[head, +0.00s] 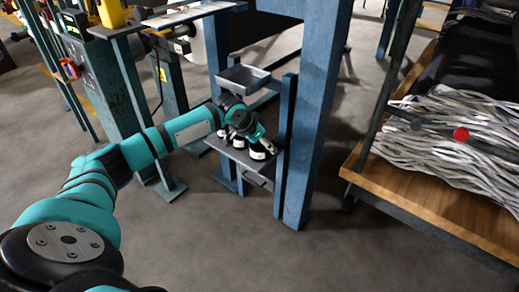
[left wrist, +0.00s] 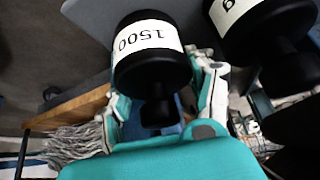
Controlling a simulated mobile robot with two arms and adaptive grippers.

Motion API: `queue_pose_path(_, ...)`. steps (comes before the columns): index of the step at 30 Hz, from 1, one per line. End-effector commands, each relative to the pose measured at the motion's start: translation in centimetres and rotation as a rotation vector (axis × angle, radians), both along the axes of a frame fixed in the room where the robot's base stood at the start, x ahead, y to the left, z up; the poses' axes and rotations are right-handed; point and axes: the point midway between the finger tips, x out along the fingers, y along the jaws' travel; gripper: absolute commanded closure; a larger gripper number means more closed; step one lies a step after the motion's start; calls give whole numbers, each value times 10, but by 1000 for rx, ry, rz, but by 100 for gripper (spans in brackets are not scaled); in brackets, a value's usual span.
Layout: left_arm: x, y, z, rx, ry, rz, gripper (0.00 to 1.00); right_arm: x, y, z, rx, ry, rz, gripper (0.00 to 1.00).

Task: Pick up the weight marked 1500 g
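The black weight with a white label reading 1500 (left wrist: 150,50) is in the upper middle of the left wrist view, its narrower knob toward me. My left gripper (left wrist: 160,92) is open, with one finger on each side of this weight. I cannot tell whether the fingers touch it. A second black weight (left wrist: 275,25) with a partly cut-off label is close on the right. In the head view, my left gripper (head: 258,138) is low at a small grey shelf (head: 242,157), where small black-and-white weights show, partly hidden. My right gripper is out of view.
A small grey tray (head: 243,79) is above the shelf. A thick blue post (head: 318,115) stands right beside my left gripper. The floor in front is clear.

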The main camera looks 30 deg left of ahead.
Motion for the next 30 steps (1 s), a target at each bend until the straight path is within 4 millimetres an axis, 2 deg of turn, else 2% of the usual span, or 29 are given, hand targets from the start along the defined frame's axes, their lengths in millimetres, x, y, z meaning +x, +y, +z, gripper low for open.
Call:
queue_pose_path(1,0,-1,0,-2,2,0,79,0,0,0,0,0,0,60)
queue_pose_path(6,-1,-1,-1,-3,3,-1,100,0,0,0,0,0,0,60)
queue_pose_path(7,2,-1,5,-6,-9,0,100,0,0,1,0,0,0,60)
queue_pose_path(17,2,-1,8,-5,-8,0,100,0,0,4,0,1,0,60)
queue_pose_path(28,3,-1,44,-5,-11,0,100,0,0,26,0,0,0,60)
queue_pose_path(30,-5,1,42,-3,-7,0,100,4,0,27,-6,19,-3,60)
